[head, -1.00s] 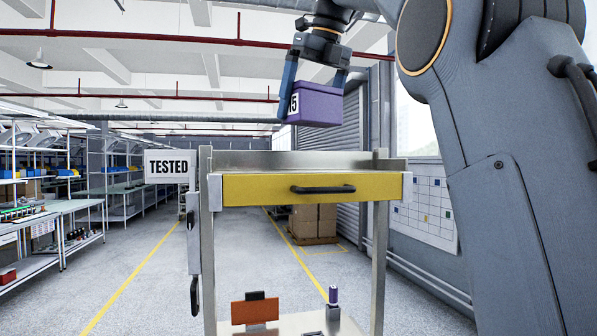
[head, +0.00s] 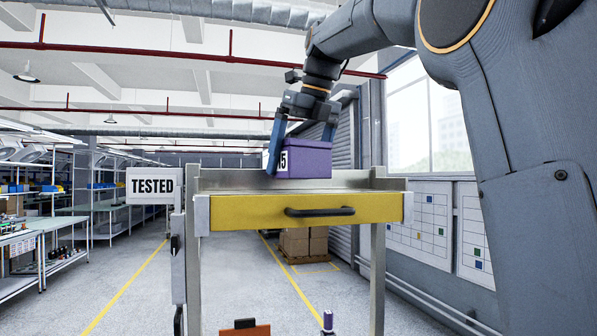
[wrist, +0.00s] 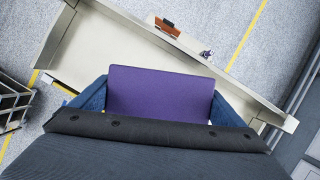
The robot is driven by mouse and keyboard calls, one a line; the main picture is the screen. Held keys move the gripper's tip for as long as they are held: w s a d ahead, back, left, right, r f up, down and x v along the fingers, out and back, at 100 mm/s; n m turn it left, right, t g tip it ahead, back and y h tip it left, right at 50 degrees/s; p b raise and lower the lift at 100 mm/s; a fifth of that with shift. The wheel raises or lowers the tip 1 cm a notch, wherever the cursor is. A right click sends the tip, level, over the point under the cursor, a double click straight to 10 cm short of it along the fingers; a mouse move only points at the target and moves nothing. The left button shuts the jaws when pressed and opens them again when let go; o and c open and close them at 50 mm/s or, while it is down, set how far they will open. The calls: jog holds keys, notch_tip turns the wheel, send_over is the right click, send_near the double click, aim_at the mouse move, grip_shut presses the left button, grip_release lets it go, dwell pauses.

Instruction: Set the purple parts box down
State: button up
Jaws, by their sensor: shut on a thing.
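The purple parts box (head: 304,158) has a white label with a dark number on its left side. My gripper (head: 301,150) is shut on it, with one blue finger on each side. In the head view the box is low over the top tray of the metal cart (head: 347,183), behind its yellow drawer front (head: 290,212). I cannot tell whether its underside touches the tray. In the wrist view the purple top of the box (wrist: 160,92) lies between the blue fingers, above the pale cart top (wrist: 82,55).
A "TESTED" sign (head: 152,186) stands at the cart's left. The drawer has a black handle (head: 320,211). An orange item (head: 246,329) sits low in the cart. Cardboard boxes (head: 303,243) stand on the floor behind. The cart top is bare on both sides of the box.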

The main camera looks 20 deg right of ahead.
jog(key=shift+f, duration=1.15)
jog(key=shift+f, duration=0.15)
jog(key=o, duration=1)
jog(key=b+v, duration=0.1)
jog(key=v, duration=1.1)
jog(key=shift+s, duration=0.1)
